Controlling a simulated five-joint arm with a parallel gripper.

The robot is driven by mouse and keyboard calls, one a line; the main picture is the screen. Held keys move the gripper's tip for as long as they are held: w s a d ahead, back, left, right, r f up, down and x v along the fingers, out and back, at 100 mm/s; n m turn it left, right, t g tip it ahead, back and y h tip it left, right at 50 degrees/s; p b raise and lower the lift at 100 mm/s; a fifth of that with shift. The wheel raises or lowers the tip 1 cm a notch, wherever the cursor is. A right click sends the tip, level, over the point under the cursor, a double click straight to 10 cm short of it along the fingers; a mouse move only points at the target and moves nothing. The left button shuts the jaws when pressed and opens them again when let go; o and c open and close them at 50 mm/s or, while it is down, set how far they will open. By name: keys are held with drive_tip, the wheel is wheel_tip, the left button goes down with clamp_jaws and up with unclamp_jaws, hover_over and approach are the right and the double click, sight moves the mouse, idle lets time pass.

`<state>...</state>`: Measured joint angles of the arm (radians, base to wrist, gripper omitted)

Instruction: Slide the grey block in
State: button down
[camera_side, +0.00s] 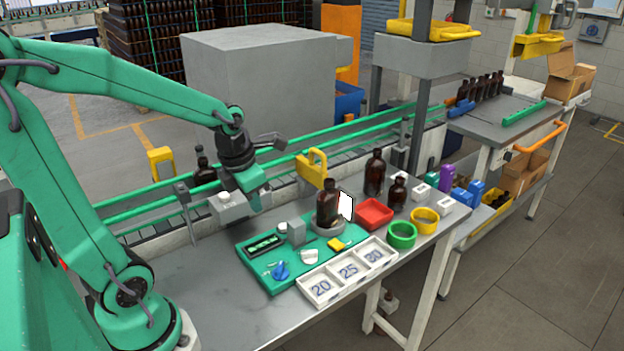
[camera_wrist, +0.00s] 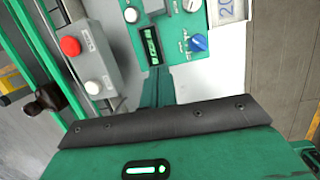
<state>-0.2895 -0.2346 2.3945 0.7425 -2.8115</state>
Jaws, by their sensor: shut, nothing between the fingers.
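The grey block (camera_side: 297,232) stands upright on the green panel (camera_side: 250,262) at its back edge, left of the brown bottle. It shows partly at the top of the wrist view (camera_wrist: 154,7), cut by the frame edge. Beside it is a black-framed window with green markings (camera_side: 265,245); it also shows in the wrist view (camera_wrist: 152,45). I cannot see where the block fits.
A brown bottle (camera_side: 327,206) stands on the panel's grey ring. A blue knob (camera_side: 281,271) and numbered white tray (camera_side: 322,288) are in front. A grey button box (camera_side: 227,207) is left of my gripper. The front-left bench (camera_side: 205,290) is clear.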

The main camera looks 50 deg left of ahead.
sight(299, 220)
drive_tip(key=shift+a+f+n, duration=0.1)
drive_tip(key=shift+n, duration=0.2)
drive_tip(key=shift+f, duration=0.1)
drive_tip(key=shift+d+x, duration=0.15)
drive_tip(key=shift+x, duration=2.1)
drive_tip(key=shift+d+x, duration=0.15)
drive_tip(key=shift+x, duration=2.1)
drive_tip(key=shift+w+f, duration=0.2)
drive_tip(key=shift+w, duration=0.6)
drive_tip(key=shift+w+f, duration=0.2)
drive_tip(key=shift+w, duration=1.25)
drive_tip(key=shift+w+r, duration=0.1)
drive_tip(key=shift+w, duration=2.15)
